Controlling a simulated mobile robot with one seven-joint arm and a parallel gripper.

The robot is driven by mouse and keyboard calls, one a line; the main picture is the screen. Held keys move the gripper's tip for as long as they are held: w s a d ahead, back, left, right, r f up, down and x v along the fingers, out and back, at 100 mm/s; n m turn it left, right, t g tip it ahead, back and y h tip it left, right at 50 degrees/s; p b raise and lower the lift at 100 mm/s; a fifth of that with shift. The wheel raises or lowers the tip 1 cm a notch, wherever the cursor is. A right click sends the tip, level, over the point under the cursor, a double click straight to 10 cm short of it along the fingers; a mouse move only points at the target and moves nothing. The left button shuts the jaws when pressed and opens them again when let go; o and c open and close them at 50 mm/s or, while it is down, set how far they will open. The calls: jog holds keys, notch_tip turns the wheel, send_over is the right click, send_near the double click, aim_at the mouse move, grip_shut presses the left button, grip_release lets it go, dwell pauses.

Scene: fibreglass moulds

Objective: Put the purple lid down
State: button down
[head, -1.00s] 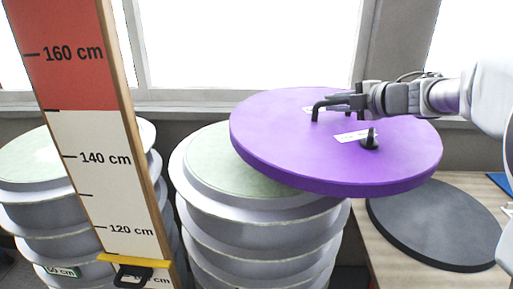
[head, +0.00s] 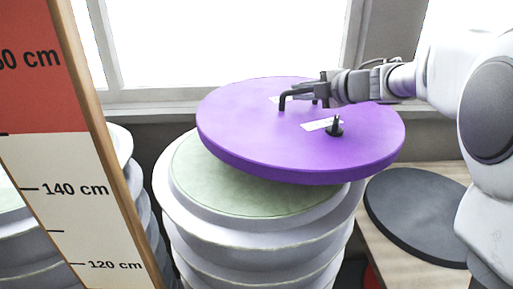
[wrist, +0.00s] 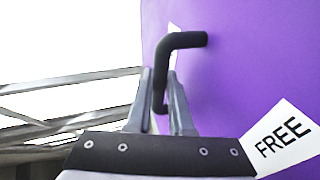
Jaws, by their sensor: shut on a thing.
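The purple lid (head: 250,135) is a large round disc, held slightly tilted above and overlapping the right part of a white ribbed mould stack (head: 200,235) with a pale green top (head: 215,180). My gripper (head: 300,97) is shut on the lid's black bent handle (wrist: 182,40). A small black knob (head: 335,127) and white labels sit on the lid. In the wrist view the purple surface (wrist: 240,70) fills the right side, with a label reading "FREE" (wrist: 283,138). The lid hides part of the green top; I cannot tell whether they touch.
A tall measuring board (head: 60,180) with cm marks stands at the left front. Another white stack (head: 130,190) is partly behind it. A dark grey disc (head: 420,215) lies on a wooden table (head: 375,240) at the right. Windows are behind.

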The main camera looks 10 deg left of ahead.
jog(key=s+a+f, duration=0.1)
jog(key=a+f, duration=0.1)
jog(key=a, duration=0.1)
jog(key=s+a+f+b, duration=0.1)
jog(key=s+a+f, duration=0.1)
jog(key=a, duration=0.1)
jog(key=s+a+f, duration=0.2)
jog(key=a, duration=0.1)
jog(key=shift+s+a+f, duration=0.1)
jog(key=shift+s+a, duration=0.05)
jog(key=shift+s, duration=0.1)
jog(key=shift+f+b, duration=0.55)
jog(key=shift+f, duration=1.4)
jog(key=c, duration=0.8)
grip_release()
jog(key=shift+f, duration=0.15)
